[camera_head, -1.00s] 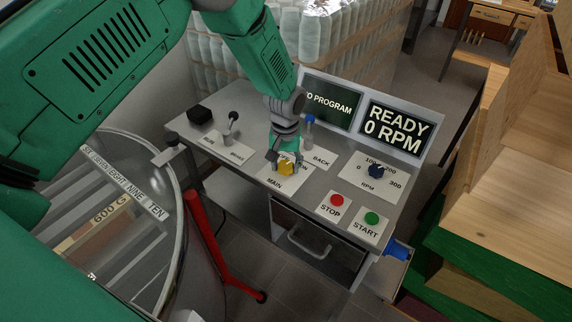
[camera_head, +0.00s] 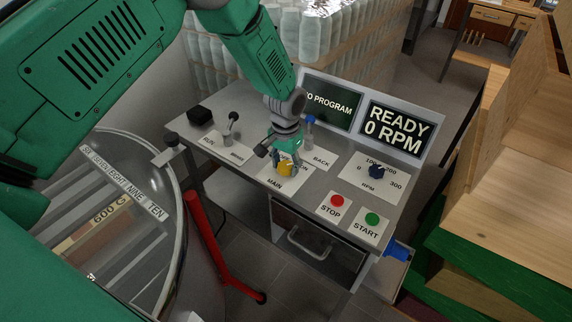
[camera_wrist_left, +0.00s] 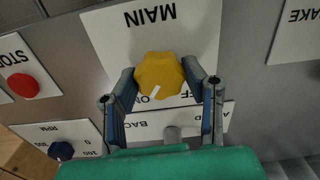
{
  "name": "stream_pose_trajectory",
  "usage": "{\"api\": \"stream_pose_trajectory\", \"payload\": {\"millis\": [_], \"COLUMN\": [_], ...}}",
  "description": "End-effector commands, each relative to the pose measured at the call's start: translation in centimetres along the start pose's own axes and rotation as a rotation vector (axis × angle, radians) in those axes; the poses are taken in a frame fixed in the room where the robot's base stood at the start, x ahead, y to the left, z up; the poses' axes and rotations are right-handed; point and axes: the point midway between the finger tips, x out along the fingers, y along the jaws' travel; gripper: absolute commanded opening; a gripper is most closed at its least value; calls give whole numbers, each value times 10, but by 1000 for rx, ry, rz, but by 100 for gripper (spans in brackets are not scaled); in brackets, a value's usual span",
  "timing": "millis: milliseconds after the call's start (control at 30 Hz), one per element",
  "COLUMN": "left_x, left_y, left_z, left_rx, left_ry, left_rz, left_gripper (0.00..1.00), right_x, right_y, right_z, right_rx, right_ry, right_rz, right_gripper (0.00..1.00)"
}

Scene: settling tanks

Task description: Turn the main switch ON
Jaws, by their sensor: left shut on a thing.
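The main switch is a yellow knob (camera_head: 286,169) on a white plate (camera_head: 275,183) marked MAIN, near the middle of the console. In the left wrist view the knob (camera_wrist_left: 160,75) sits between the two fingers, with ON and partly covered OFF lettering at its lower edge. My right gripper is out of view.
On the console are a STOP button (camera_head: 337,201), a START button (camera_head: 372,219), an RPM dial (camera_head: 376,171), a blue-topped lever (camera_head: 310,123) and a dark lever (camera_head: 232,120). The display (camera_head: 396,131) reads READY 0 RPM. Wooden crates (camera_head: 510,220) stand at right.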

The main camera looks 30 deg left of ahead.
Motion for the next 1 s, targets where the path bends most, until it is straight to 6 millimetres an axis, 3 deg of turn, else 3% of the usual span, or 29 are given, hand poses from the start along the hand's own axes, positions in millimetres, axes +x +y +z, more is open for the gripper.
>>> {"api": "stream_pose_trajectory", "payload": {"millis": [200,233,267,300,667,767,1000], "left_x": [-2,-2,-2,-2,-6,-18,-68], "left_y": [0,0,0,0,0,0,0], "left_z": [-4,-4,-4,-3,-1,-2,-2], "left_rx": [1,1,1,1,0,0,0], "left_ry": [10,10,11,10,5,7,7], "left_rz": [-1,-1,-1,-1,0,-1,-1], "left_gripper": [10,46,56,59,59,59,59], "right_x": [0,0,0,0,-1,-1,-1], "right_y": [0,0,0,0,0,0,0], "right_z": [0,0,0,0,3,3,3], "right_rx": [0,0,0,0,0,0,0], "right_ry": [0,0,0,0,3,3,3], "right_rz": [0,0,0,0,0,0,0], "right_gripper": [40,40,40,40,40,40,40]}}
